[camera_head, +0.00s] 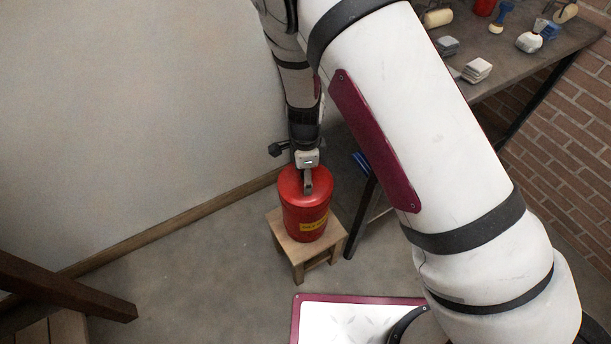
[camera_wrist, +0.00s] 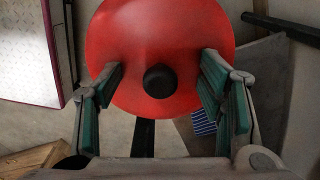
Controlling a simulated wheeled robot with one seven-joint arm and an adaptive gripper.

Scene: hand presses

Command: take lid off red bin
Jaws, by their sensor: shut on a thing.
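The red bin (camera_head: 305,224) is a red cylinder with a yellow label, upright on a small wooden stool (camera_head: 281,234). Its round red lid (camera_head: 289,186) is at its top in the head view; I see no clear gap beneath it. In the wrist view the lid (camera_wrist: 160,30) fills the upper middle, with a black knob (camera_wrist: 160,81) at its centre. My gripper (camera_head: 307,186) points down at the lid.
A dark workbench (camera_head: 545,62) with brushes and blocks stands at the upper right, its leg close beside the stool. A pale wall (camera_head: 130,110) is behind on the left. A dark wooden beam (camera_head: 65,288) is at the lower left. The floor left of the stool is clear.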

